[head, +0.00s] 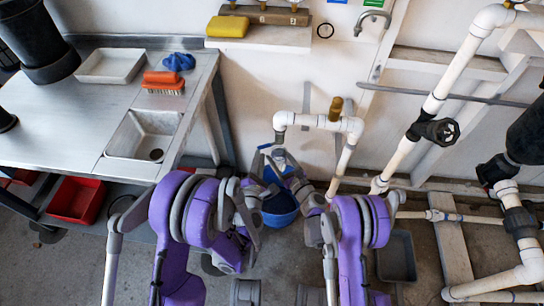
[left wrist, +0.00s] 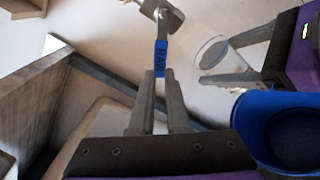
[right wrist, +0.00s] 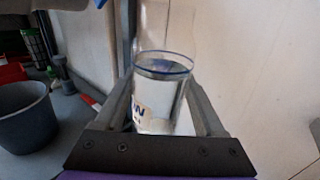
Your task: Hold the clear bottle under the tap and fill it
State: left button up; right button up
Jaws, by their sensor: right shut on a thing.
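The clear bottle (right wrist: 160,95) has a blue rim and a partly visible label. It stands between the fingers of my right gripper (right wrist: 165,88), which is shut on it. In the left wrist view the bottle (left wrist: 211,54) is tilted in the picture, below and right of the grey metal tap (left wrist: 165,15). A faint pale streak shows between tap and bottle; I cannot tell if it is water. I cannot tell the fill level.
A blue bucket (head: 281,207) stands on the floor below the grippers. White pipework with a brass valve (head: 335,108) rises beside them. The steel sink table (head: 62,125) is on the left, with a red bin (head: 76,200) under it. A grey tub (head: 396,256) lies right.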

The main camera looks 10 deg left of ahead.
pick_arm(q)
jog(key=s+n, duration=0.1)
jog(key=n, duration=0.1)
jog(key=s+a+n+g, duration=0.1)
jog(key=n, duration=0.2)
jog(key=s+n+h, duration=0.1)
jog(key=n, duration=0.2)
jog(key=shift+s+a+r+g, duration=0.15)
jog(key=shift+s+a+g, duration=0.05)
jog(key=shift+g, duration=0.2)
grip_shut()
jog(key=w+d+f+n+g+h, duration=0.1)
jog(key=w+d+n, duration=0.1)
jog(key=w+n, duration=0.4)
jog(key=shift+d+f+h, duration=0.25)
jog(key=shift+f+h, duration=0.05)
jog(key=shift+a+r, duration=0.65)
jog(key=shift+r, duration=0.15)
jog(key=shift+a+r, duration=0.3)
jog(key=shift+r, duration=0.6)
